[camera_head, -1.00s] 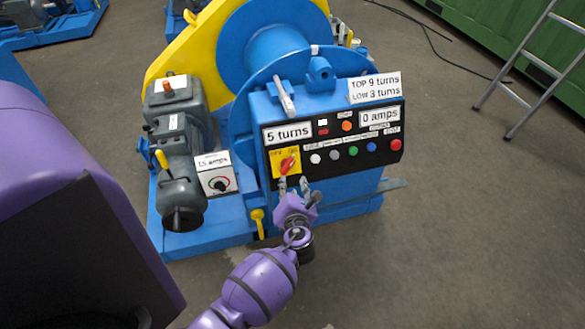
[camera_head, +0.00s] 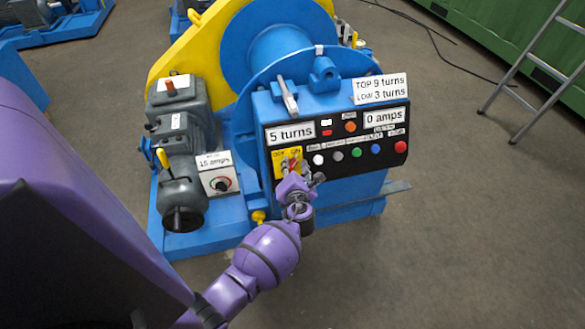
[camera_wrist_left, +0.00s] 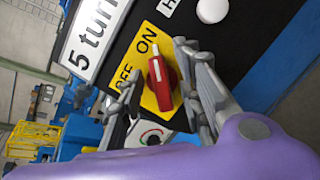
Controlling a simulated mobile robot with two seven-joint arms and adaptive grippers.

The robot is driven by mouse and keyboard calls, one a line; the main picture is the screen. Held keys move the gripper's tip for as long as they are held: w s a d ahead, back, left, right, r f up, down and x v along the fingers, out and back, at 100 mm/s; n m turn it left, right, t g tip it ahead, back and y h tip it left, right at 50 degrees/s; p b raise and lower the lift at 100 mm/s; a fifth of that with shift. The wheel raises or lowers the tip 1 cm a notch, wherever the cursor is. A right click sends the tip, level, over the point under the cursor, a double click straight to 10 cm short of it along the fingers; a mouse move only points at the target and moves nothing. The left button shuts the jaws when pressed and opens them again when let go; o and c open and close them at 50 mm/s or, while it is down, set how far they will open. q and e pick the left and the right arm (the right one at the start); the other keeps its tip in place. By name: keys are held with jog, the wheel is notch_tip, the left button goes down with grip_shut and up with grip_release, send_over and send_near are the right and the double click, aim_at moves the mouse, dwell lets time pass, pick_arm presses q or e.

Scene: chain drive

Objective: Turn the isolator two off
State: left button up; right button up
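A red rotary isolator handle (camera_wrist_left: 159,82) sits on a yellow OFF/ON plate (camera_wrist_left: 146,52) on the black control panel. Its white mark points towards ON. In the head view the plate (camera_head: 280,158) is at the panel's lower left, and my gripper partly covers the handle. My left gripper (camera_head: 291,172) is right in front of it. In the wrist view the left gripper (camera_wrist_left: 160,88) is open, with one grey finger on each side of the handle. I cannot tell whether either finger touches it. My right gripper is not in view.
A white push button (camera_head: 318,160) and several coloured buttons sit right of the plate. A white box with a dial (camera_head: 220,184) stands to the left, beside a grey motor (camera_head: 180,130). A ladder (camera_head: 530,80) is at the right. The floor in front is clear.

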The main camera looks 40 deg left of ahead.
pick_arm(q)
grip_shut()
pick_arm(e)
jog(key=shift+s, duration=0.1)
